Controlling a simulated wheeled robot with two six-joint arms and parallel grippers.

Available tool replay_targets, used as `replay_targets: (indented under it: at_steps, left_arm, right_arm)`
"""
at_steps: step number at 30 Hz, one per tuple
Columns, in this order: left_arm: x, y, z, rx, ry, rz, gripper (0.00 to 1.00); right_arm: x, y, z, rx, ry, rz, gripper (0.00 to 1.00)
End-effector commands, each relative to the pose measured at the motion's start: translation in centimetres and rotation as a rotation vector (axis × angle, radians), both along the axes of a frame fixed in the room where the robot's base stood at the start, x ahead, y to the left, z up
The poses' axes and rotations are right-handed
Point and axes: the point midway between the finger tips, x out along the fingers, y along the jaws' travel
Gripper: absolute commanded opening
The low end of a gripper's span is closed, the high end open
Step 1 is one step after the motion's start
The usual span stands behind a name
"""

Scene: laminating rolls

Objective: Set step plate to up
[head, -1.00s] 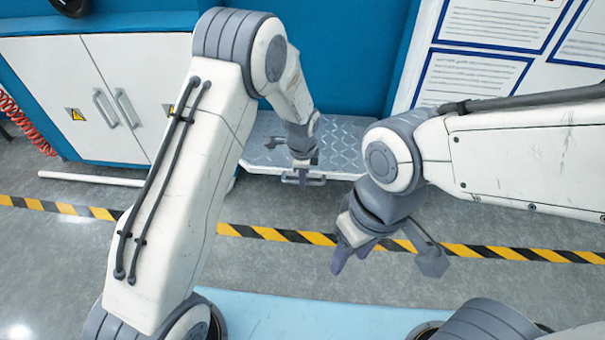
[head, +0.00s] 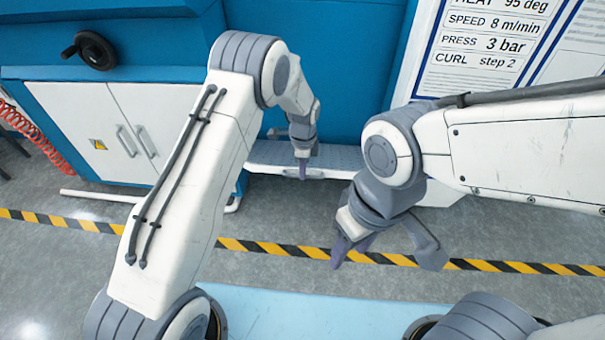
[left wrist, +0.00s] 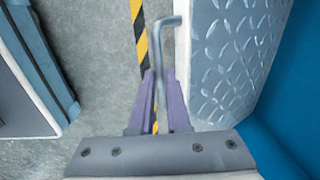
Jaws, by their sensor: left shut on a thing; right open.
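The step plate is a grey diamond-tread plate with a pale front edge (head: 265,168), low in front of the blue machine in the head view. Its tread surface (left wrist: 232,50) fills the upper right of the left wrist view. A bent grey handle bar (left wrist: 163,65) runs along its front edge. My left gripper (head: 303,170) is at the front of the plate, with its purple fingers (left wrist: 158,100) shut on the handle bar. My arm hides part of the plate. My right gripper (head: 352,250) is open and empty, hanging above the floor in front of the plate.
A white cabinet (head: 130,115) with two handles stands left of the plate. A black handwheel (head: 88,50) is on the blue machine (head: 165,45) above. A settings sign (head: 490,45) hangs at upper right. Yellow-black tape (head: 270,248) crosses the open floor.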

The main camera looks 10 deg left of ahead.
Motion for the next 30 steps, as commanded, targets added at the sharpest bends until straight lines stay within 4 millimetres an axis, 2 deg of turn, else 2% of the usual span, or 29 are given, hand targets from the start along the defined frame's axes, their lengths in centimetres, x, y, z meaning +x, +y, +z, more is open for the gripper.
replay_targets:
  at_steps: [1, 4, 10, 23, 24, 25, 26, 30]
  left_arm:
    - [2.1, 0.2, 1.6, -0.007, -0.052, 0.0, 0.0]
    - [2.6, 0.3, 2.4, -0.006, -0.052, 0.0, 0.0]
    - [3.3, 0.3, 3.1, -0.006, -0.05, 0.0, 0.0]
    - [3.5, 0.3, 3.1, -0.006, -0.05, 0.0, 0.0]
    - [3.5, 0.3, 3.1, -0.006, -0.05, 0.0, 0.28]
    - [3.5, 0.3, 3.1, -0.005, -0.049, 0.0, 0.4]
    - [3.5, 0.3, 3.1, -0.005, -0.049, 0.0, 0.45]
    - [3.4, 0.1, 3.1, -0.006, -0.049, -0.002, 0.45]
  right_arm:
    - [0.0, 0.0, 1.0, 0.0, 0.0, 0.0, 0.5]
    - [0.0, 0.0, 1.6, 0.0, 0.0, 0.0, 0.5]
    - [0.0, 0.0, 2.2, 0.0, 0.0, 0.0, 0.5]
    - [0.0, 0.0, 2.2, 0.0, 0.0, 0.0, 0.5]
    - [0.0, 0.0, 2.2, 0.0, 0.0, 0.0, 0.5]
    - [0.0, 0.0, 2.3, 0.0, 0.0, 0.0, 0.5]
    - [0.0, 0.0, 2.3, 0.0, 0.0, 0.0, 0.5]
    - [0.0, 0.0, 2.3, 0.0, 0.0, 0.0, 0.5]
